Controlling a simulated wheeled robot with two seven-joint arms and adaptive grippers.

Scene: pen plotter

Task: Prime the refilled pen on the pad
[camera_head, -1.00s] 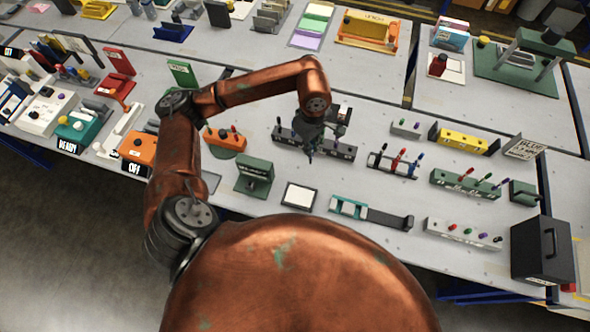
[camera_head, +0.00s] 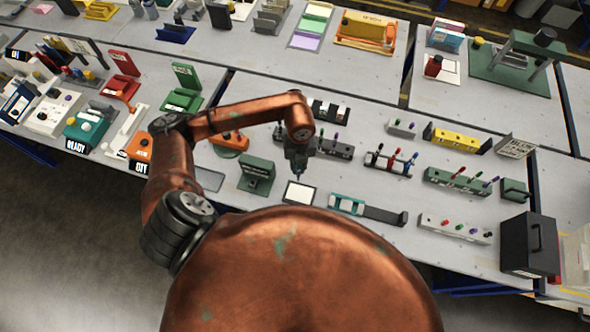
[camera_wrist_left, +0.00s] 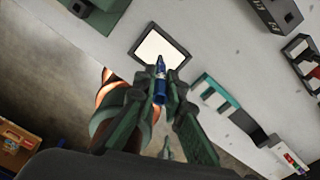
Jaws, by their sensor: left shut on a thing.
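My left gripper (camera_head: 299,172) shows in the head view just above the far edge of the pad. In the left wrist view the gripper (camera_wrist_left: 160,85) is shut on a blue pen (camera_wrist_left: 160,92). The pen's tip points at the pad and overlaps its near edge in that view; I cannot tell if it touches. The pad (camera_head: 299,193) is a white square in a dark frame on the table. It also shows in the left wrist view (camera_wrist_left: 158,45), with no clear mark on the white. My right gripper is not in view.
A teal-and-white holder with a dark strip (camera_head: 367,209) lies right of the pad. A green stand (camera_head: 257,174) is to its left. A dark rack (camera_head: 335,148) stands behind the gripper. Racks of coloured pens (camera_head: 460,181) stand further right.

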